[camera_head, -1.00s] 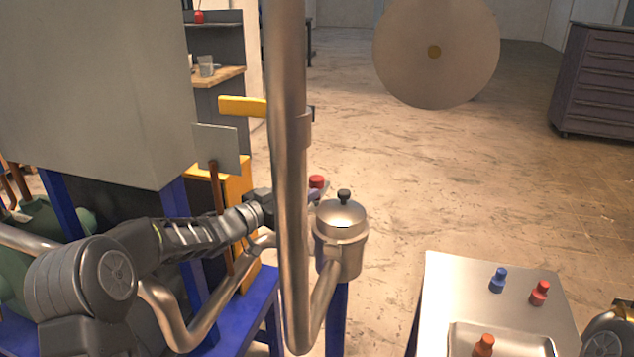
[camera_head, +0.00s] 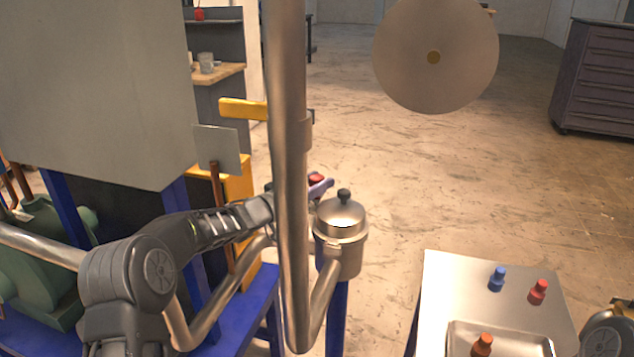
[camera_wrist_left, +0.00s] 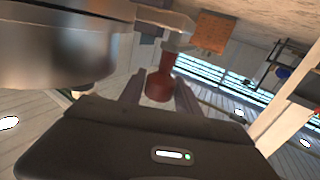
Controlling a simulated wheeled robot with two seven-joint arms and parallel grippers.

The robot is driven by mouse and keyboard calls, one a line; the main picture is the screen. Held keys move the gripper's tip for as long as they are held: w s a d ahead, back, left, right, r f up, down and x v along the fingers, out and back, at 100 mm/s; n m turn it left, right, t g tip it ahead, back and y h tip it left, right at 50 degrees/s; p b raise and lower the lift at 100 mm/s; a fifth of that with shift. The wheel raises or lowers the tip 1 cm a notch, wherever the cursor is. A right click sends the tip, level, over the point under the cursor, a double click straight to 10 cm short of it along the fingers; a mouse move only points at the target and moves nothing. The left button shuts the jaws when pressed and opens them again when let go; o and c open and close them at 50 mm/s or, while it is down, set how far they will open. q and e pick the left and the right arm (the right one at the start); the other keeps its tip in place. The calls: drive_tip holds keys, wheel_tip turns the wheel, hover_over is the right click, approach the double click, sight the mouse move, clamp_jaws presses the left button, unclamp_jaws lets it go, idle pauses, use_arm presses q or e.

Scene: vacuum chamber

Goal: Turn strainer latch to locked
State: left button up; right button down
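The strainer (camera_head: 341,240) is a metal pot with a domed lid and black knob, upright beside the vertical pipe. It also fills the upper left of the left wrist view (camera_wrist_left: 60,50). A red latch handle (camera_head: 316,178) shows behind the strainer. My left gripper (camera_head: 322,187) is at this handle, partly hidden by the pipe. In the left wrist view, its two fingers (camera_wrist_left: 160,96) are spread on either side of the red handle (camera_wrist_left: 161,80); I cannot tell whether they touch it. My right gripper is out of view.
The vertical pipe (camera_head: 288,150) stands in front of my left forearm. A yellow handle (camera_head: 243,108) and grey plate (camera_head: 217,149) are to its left. At right, a metal table (camera_head: 440,285) carries blue and red knobs and a tray (camera_head: 462,330). Open floor lies behind.

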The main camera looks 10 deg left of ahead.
use_arm(q)
clamp_jaws()
idle(1.0)
